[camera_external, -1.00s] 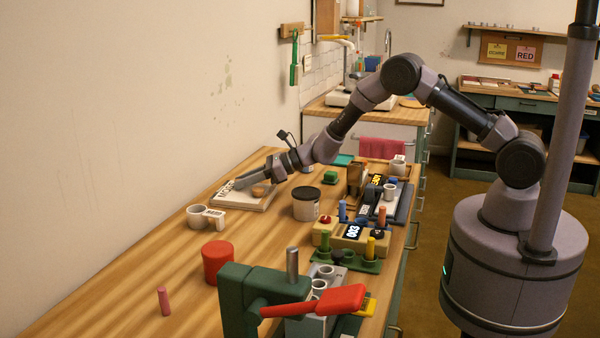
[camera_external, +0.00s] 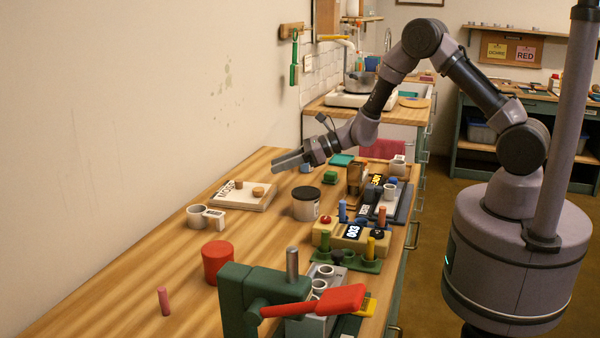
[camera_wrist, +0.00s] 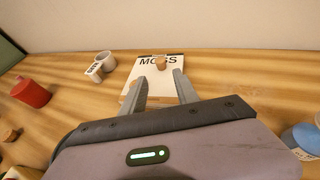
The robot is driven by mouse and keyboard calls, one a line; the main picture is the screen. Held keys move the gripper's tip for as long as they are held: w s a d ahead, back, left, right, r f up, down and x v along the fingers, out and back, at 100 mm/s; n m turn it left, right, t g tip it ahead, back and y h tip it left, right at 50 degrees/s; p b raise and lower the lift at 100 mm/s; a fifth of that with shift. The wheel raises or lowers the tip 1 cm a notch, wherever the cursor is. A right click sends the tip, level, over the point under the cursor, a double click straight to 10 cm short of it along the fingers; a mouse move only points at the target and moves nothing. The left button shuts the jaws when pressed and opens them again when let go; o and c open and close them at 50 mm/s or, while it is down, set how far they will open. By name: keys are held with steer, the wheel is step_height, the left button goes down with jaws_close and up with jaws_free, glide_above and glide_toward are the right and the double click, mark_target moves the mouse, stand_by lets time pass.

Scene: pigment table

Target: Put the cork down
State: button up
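A small brown cork (camera_external: 239,184) stands upright on a white pad lettered MOSS (camera_external: 228,199). In the wrist view a brown piece (camera_wrist: 161,65) shows on the pad (camera_wrist: 172,73), just beyond my fingertips; I cannot tell the two pieces apart there. My gripper (camera_external: 281,163) is raised above the table, to the right of and higher than the pad. In the wrist view my gripper (camera_wrist: 160,78) has its fingers spread apart with nothing between them.
A white mug (camera_external: 196,217) with a label block stands near the pad. A dark-lidded jar (camera_external: 306,204) is right of it. A red cylinder (camera_external: 217,263) and a pink stick (camera_external: 164,301) are nearer the camera. The right edge is crowded; the left table area is mostly clear.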

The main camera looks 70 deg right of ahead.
steer(key=s+a+r+n+g+y, duration=0.4)
steer(key=s+a+r+n+g, duration=0.1)
steer(key=s+a+r+n, duration=1.05)
steer(key=s+r+n+g+h, duration=0.3)
steer(key=s+n, duration=0.4)
steer(key=s, duration=1)
steer(key=s+d+f+n+t+h, duration=0.1)
steer(key=s+d+n+h, duration=0.3)
steer(key=s+d, duration=0.2)
steer(key=shift+s+d+n, duration=0.25)
steer(key=shift+s+n, duration=0.1)
steer(key=shift+s, duration=0.3)
